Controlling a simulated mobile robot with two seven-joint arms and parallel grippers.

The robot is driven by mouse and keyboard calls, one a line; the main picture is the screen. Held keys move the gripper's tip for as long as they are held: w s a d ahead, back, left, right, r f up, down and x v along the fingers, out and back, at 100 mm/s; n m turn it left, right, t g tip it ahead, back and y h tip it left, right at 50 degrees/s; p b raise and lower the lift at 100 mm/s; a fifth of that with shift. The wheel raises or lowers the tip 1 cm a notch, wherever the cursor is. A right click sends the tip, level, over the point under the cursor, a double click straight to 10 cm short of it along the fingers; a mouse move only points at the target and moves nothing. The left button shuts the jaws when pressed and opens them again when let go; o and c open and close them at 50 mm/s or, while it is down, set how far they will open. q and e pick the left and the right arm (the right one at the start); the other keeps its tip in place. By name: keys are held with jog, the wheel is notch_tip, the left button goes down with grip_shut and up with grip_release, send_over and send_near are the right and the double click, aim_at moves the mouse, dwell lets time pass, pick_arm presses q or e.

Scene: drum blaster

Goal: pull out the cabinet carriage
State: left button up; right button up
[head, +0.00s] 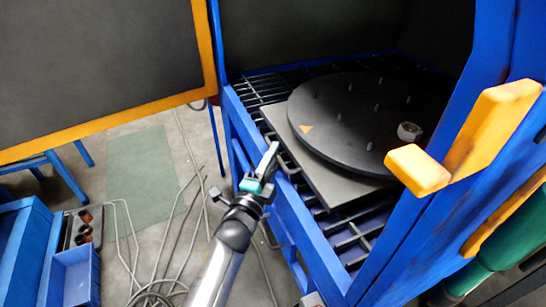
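The cabinet (318,252) has a blue frame and stands open on the right. Inside it the carriage, a grey plate (318,180) with a dark round turntable (345,115) on top, rests over a black slatted grating. My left gripper (268,160), with teal and grey fingers, is at the cabinet's front opening, close to the plate's near left edge. A dark bar shows just beside its fingertips. I cannot tell whether the fingers touch it or hold anything. My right gripper is not in view.
A dark door panel (100,65) with an orange edge is at upper left. An orange bracket (490,125) is on the blue frame at right. A small metal nut-like part (409,131) sits on the turntable. Cables (160,285) and a blue bin (75,275) lie lower left.

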pick_arm(q)
jog(key=shift+c, duration=0.3)
grip_shut()
dwell(1.0)
